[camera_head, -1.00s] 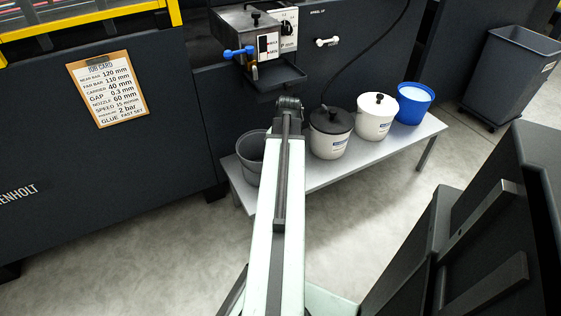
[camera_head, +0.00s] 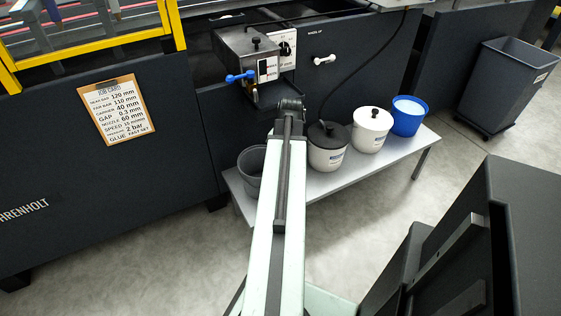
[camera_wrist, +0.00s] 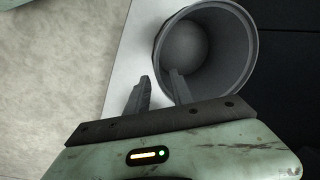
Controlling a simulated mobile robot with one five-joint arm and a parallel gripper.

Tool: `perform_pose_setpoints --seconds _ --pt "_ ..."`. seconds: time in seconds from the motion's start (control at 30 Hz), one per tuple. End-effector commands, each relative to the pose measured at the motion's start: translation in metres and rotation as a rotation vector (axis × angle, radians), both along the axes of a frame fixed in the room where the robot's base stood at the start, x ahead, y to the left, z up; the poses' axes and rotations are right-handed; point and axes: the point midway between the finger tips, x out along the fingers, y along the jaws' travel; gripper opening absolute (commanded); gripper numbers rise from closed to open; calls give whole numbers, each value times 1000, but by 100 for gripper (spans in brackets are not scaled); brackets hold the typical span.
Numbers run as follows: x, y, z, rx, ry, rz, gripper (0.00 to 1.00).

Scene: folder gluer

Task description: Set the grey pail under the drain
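The grey pail (camera_head: 247,166) stands on the left end of the low bench (camera_head: 322,185), partly hidden by my arm in the head view. In the wrist view the open, empty-looking grey pail (camera_wrist: 242,75) is at upper right. My gripper (camera_wrist: 160,78) has its two fingers apart at the pail's left rim. The left finger is outside the pail; the right finger overlaps the rim, and I cannot tell whether it touches. The drain area is under the grey glue box (camera_head: 246,52) with its blue-handled valve (camera_head: 240,77), above the bench. My arm hides part of it.
A white pail with a dark lid (camera_head: 326,155), another lidded white pail (camera_head: 371,135) and a blue pail (camera_head: 406,118) stand along the bench. A black hose (camera_head: 362,65) hangs down behind them. A dark bin (camera_head: 507,85) is at right.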

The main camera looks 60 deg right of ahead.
Motion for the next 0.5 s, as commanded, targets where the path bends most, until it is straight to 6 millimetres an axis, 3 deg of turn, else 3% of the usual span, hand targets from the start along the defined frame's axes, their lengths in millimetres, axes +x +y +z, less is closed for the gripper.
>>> perform_pose_setpoints --seconds 0.03,0.17,0.5 --pt "-2 0 24 0 0 0 28" --pt "-5 0 44 0 0 0 28" --pt "-6 0 46 0 0 -1 28"
